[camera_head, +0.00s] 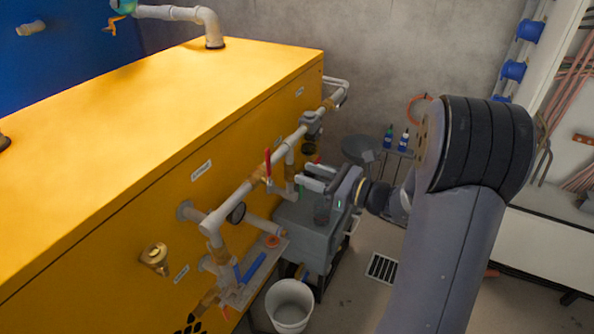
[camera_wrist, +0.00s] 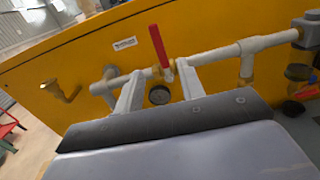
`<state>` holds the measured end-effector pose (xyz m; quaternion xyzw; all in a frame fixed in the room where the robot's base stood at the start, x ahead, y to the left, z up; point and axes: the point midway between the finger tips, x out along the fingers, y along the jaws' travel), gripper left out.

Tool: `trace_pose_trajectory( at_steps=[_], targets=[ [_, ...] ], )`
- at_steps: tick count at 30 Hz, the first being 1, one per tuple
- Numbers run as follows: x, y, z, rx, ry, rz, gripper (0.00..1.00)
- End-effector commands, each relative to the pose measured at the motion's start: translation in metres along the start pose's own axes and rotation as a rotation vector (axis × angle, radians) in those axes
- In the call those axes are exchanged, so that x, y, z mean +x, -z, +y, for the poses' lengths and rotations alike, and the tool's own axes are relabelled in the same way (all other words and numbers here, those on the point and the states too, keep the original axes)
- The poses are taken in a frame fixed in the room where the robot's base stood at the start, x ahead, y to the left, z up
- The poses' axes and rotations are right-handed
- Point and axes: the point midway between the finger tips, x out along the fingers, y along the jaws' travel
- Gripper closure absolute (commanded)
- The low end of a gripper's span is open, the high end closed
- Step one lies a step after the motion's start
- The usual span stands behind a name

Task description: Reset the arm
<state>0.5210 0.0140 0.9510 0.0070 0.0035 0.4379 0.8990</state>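My gripper (camera_head: 303,177) is open and empty in front of the pipework on the yellow tank (camera_head: 165,115). In the wrist view its two pale fingers (camera_wrist: 160,88) stand apart, with a round gauge (camera_wrist: 159,95) seen in the gap beyond them. A red valve lever (camera_head: 267,163) stands upright on the grey pipe, a little beyond the fingertips. It also shows in the wrist view (camera_wrist: 157,46), above the gap. The fingers appear clear of the lever and pipe. My arm reaches in from the lower right of the head view.
A grey box-like unit (camera_head: 308,235) stands below my gripper, with a white bucket (camera_head: 289,305) in front of it. A brass fitting (camera_head: 155,257) juts from the tank. A small table with bottles (camera_head: 388,138) stands behind. Open floor with a drain grate (camera_head: 382,268) lies right of the unit.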

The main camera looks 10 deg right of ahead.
Motion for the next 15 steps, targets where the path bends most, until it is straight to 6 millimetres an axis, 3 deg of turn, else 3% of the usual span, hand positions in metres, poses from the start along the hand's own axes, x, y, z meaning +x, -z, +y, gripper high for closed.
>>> trace_pose_trajectory(
  at_steps=[15],
  targets=[
    [-0.0032, 0.0000, 0.0005, 0.000, -0.002, 0.000, 0.63]
  ],
)
